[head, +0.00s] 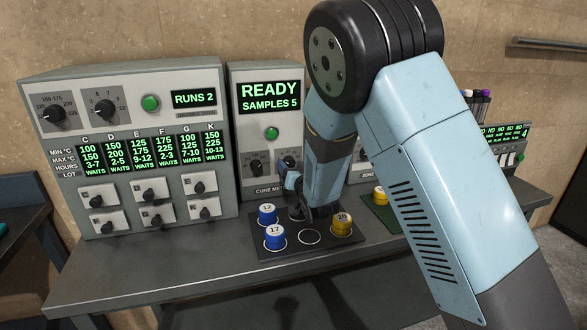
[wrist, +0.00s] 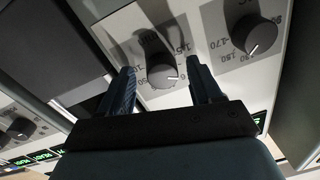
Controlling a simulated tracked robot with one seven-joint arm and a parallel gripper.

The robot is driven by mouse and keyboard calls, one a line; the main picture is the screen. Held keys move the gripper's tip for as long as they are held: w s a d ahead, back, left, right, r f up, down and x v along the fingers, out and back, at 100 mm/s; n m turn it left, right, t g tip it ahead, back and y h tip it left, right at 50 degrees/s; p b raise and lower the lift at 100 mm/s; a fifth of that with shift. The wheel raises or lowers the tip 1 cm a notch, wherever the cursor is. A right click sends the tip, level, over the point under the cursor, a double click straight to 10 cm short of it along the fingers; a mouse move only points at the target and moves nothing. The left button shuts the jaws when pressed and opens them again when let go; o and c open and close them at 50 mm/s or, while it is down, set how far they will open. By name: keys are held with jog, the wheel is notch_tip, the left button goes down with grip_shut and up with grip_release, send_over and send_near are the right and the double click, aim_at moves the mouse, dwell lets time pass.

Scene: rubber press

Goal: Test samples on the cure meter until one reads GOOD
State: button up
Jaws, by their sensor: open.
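The cure meter (head: 268,95) stands in the middle of the bench in the head view. Its screen reads READY, SAMPLES 5, and a green button (head: 271,134) is below it. My gripper (wrist: 165,82) is open in the wrist view, its two fingers on either side of a dial (wrist: 163,72) on a panel. I cannot tell whether they touch it. A second dial (wrist: 254,34) is to the right. Blue samples 12 (head: 267,214) and 17 (head: 274,237) and yellow sample 20 (head: 342,224) sit on a dark tray (head: 315,256). My arm hides part of the tray and meter.
A larger machine (head: 130,80) with knobs, a green button and a RUNS 2 screen stands at the left. A green mat (head: 381,211) with a yellow sample (head: 380,195) is behind my arm. Another lit unit (head: 504,135) stands at the right. The bench front (head: 170,275) is clear.

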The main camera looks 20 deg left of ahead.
jog(key=shift+w, duration=0.1)
jog(key=shift+c, duration=0.5)
jog(key=c, duration=0.9)
jog(key=shift+n, duration=1)
jog(key=shift+c, duration=0.2)
jog(key=o, duration=0.8)
jog(key=shift+w+d, duration=0.1)
jog(key=shift+o, duration=1.2)
jog(key=v, duration=1.3)
jog(key=shift+s, duration=0.45)
